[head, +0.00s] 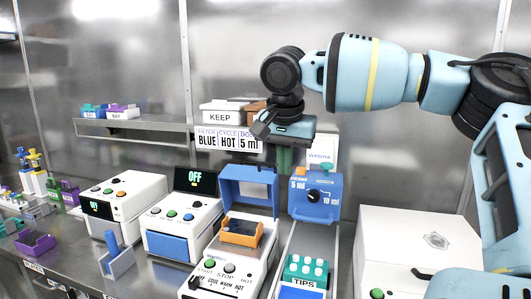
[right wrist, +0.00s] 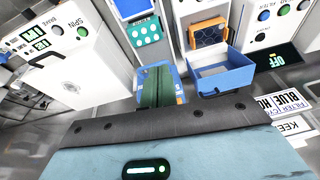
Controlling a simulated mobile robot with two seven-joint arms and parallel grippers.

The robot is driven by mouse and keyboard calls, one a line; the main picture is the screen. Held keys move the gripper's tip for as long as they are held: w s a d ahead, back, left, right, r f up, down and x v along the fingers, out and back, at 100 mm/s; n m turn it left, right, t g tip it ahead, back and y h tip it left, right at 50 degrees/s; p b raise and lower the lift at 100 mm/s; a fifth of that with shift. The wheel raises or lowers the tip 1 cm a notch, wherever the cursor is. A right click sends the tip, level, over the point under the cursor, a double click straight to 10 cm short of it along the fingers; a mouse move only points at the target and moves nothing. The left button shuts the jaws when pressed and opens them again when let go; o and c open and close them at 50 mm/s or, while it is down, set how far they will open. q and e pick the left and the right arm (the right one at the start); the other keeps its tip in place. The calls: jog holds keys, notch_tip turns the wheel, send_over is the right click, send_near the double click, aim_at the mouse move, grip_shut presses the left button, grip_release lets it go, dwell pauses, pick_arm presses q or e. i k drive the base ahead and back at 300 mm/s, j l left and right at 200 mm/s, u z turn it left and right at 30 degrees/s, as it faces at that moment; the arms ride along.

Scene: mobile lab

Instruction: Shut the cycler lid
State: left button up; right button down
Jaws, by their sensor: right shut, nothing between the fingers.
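The cycler (head: 215,268) is a white machine with START and STOP buttons and COOL, WARM and HOT marks on its front. Its blue lid (head: 233,188) stands open, upright at the back, and also shows in the right wrist view (right wrist: 224,78). An orange block (head: 240,232) sits in the cycler's top; the right wrist view shows it too (right wrist: 207,34). My right gripper (head: 284,160) points down, shut and empty, above and behind the lid, a little to its right. Its green fingers (right wrist: 154,88) appear beside the lid in the wrist view, apart from it. My left gripper is out of view.
A blue dispenser (head: 316,196) with a black knob stands right of the lid, close to my right gripper. A teal TIPS rack (head: 306,270) is in front of it. A white machine (head: 182,226) reading OFF stands left. Signs and a KEEP box (head: 221,116) are behind.

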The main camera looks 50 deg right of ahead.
aim_at(258, 185)
jog(key=i+l, duration=0.35)
jog(key=l, duration=0.15)
jog(key=i+l, duration=0.35)
jog(key=l, duration=0.1)
